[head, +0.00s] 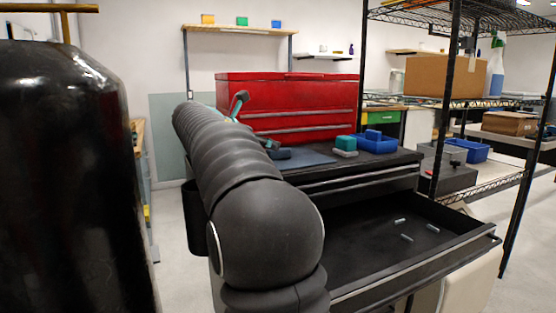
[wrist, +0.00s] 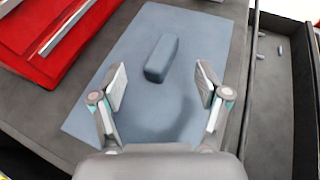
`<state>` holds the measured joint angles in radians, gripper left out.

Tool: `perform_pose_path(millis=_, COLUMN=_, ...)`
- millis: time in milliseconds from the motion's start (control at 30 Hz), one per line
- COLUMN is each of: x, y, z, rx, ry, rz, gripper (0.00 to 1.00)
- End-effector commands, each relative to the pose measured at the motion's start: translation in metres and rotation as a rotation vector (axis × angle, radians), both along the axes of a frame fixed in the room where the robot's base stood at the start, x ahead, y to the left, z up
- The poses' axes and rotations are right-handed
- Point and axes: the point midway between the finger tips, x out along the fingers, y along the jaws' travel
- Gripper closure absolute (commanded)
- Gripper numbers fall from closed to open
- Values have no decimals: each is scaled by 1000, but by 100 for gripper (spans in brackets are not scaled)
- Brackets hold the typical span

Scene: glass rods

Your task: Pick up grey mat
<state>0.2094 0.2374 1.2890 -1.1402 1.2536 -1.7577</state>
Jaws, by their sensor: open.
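The grey mat (wrist: 205,35) is a flat blue-grey sheet on the dark bench top, and part of it shows in the head view (head: 313,159). A raised oblong block (wrist: 162,58) of the same colour is on the mat; I cannot tell whether it is fixed to it. My gripper (wrist: 163,84) is open and empty over the mat, its fingers spread to either side of the block's near end. In the head view my arm hides much of the mat.
A red tool chest (head: 285,104) stands behind the mat. A teal-and-grey block (head: 345,146) and a blue bin (head: 377,142) are to its right. An open black drawer (head: 365,270) with 3 small rods (head: 406,238) juts out below. A wire shelf (head: 480,103) stands at the right.

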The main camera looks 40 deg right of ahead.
Motion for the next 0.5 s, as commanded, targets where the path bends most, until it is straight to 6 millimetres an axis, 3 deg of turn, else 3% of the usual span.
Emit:
perform_pose_path(millis=267, x=2, y=-13, z=-8, rx=1, ry=2, rz=0, gripper=25)
perform_pose_path(millis=500, x=6, y=-43, z=-21, rx=1, ry=1, rz=-1, gripper=25)
